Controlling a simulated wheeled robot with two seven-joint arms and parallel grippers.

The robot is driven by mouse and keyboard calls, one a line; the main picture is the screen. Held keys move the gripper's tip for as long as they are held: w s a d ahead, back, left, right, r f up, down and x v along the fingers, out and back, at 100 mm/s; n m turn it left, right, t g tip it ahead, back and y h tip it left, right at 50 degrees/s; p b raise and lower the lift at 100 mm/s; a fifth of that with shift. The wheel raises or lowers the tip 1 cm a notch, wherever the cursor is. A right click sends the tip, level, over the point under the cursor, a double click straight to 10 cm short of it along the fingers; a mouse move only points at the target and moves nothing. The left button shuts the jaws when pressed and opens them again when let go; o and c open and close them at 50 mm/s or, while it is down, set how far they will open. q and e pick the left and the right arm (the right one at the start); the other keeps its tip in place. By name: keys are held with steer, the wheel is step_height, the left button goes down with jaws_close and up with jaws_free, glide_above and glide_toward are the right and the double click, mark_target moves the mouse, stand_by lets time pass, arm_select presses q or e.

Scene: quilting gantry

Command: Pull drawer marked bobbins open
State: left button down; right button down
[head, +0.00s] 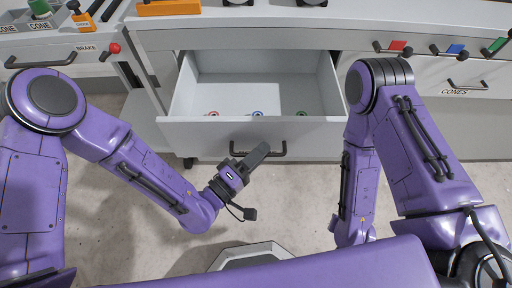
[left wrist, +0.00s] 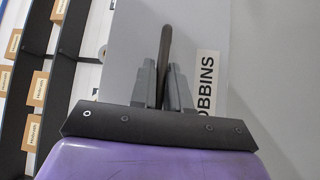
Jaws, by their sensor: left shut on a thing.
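The bobbins drawer (head: 182,132) stands pulled out of the white cabinet, with several small coloured bobbins (head: 257,114) near its front inside. Its dark bar handle (head: 275,153) is on the front panel. In the left wrist view, the fingers of my left gripper (left wrist: 163,85) are shut on the dark handle (left wrist: 165,45), beside the label ending in "OBBINS" (left wrist: 206,85). The label is partly hidden by a finger there. My right arm hangs at the right, and its gripper is not visible.
A closed drawer marked CONES (head: 467,85) is at the right. Red, blue and green levers stick out at the upper right. Bare floor (head: 130,245) lies below.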

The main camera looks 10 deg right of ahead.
stand_by(0.3)
arm_select(q)
steer(key=c, duration=1.2)
jaws_free()
steer(key=b+v, duration=0.2)
steer(key=v, duration=0.8)
steer(key=shift+s+a+f, duration=0.1)
steer(key=shift+s+a, duration=0.1)
steer(key=shift+a, duration=0.05)
